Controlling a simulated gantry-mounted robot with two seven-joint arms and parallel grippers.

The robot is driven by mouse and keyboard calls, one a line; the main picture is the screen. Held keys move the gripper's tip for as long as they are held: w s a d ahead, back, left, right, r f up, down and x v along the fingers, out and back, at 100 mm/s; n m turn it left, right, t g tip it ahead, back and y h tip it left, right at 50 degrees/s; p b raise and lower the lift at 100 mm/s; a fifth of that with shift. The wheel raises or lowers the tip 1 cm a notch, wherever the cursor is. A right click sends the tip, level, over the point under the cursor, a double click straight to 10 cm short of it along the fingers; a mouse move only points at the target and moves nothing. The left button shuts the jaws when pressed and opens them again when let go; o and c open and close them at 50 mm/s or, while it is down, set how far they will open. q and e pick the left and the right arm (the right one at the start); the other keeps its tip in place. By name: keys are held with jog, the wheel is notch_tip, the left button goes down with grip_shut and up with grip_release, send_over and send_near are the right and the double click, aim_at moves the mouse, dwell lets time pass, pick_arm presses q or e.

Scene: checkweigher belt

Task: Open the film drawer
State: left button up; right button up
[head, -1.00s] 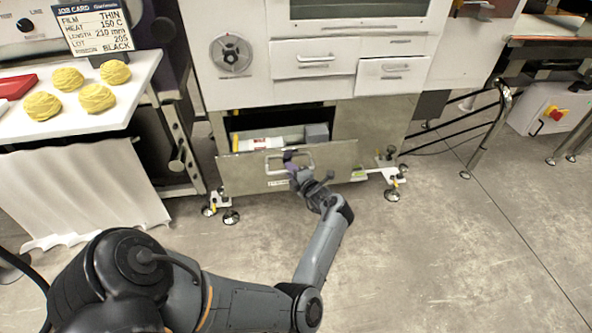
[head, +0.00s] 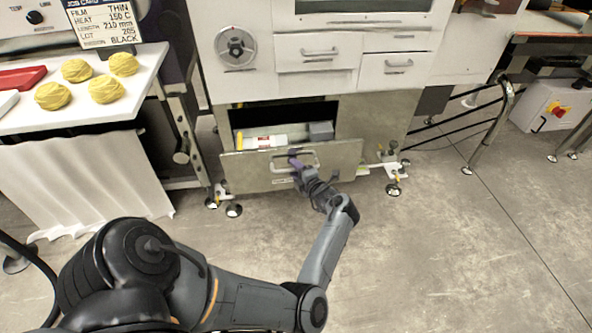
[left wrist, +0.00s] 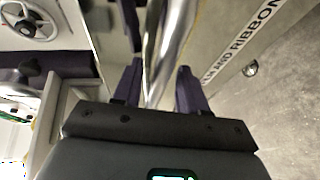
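The film drawer (head: 240,174) is the wide metal bottom drawer of the machine. It stands partly open, and its front is pulled forward of the cabinet. Its bar handle (head: 316,160) is at the middle of the front. A label reading "...AND RIBBON" (left wrist: 238,45) shows on the drawer front. In the head view my left gripper (head: 296,162) is at the handle. My right gripper is not in view.
A white roll (head: 264,141) and a grey block (head: 320,131) lie inside the drawer. Smaller closed drawers (head: 316,80) are above. A white table (head: 130,100) with yellow balls stands at left. Levelling feet (head: 233,210) flank the drawer. The floor in front is clear.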

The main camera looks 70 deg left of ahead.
pick_arm(q)
jog(key=p+v, duration=0.3)
jog(key=v, duration=0.4)
jog(key=shift+d, duration=0.25)
dwell(0.4)
